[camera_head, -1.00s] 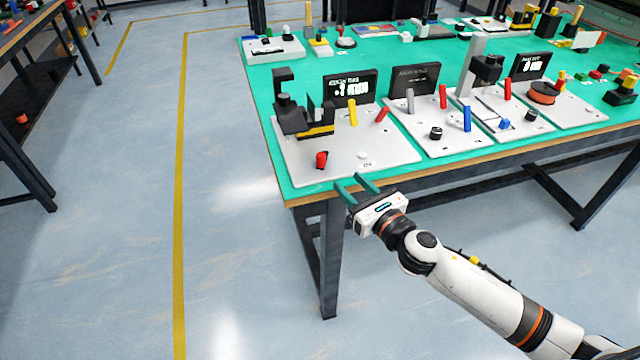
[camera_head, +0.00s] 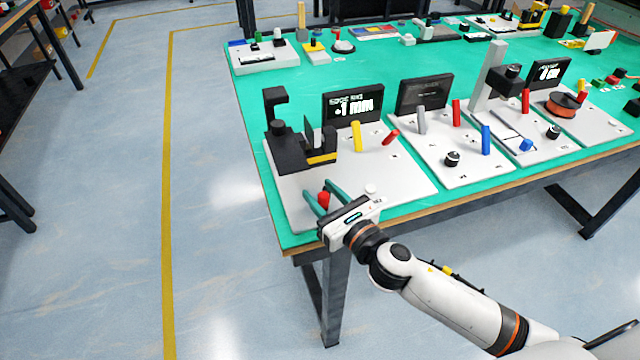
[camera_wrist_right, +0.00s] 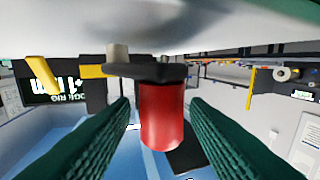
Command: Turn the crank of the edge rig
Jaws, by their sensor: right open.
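The edge rig is a white plate (camera_head: 385,188) at the near left corner of the green table, with a black clamp-like body (camera_head: 290,152) and a dark display (camera_head: 352,104) marked with white text. Its crank has a red handle (camera_head: 323,199), seen large in the right wrist view (camera_wrist_right: 161,115) below a dark crank arm (camera_wrist_right: 145,72). My right gripper (camera_head: 318,188) is open, with its two green fingers on either side of the red handle. In the wrist view a gap shows between the handle and each finger. My left gripper is out of view.
A yellow lever (camera_head: 356,136) and a red lever (camera_head: 390,137) stand on the rig plate. To the right are a plate with a blue lever (camera_head: 486,140) and another with an orange spool (camera_head: 562,104). Open floor (camera_head: 210,200) lies left of the table.

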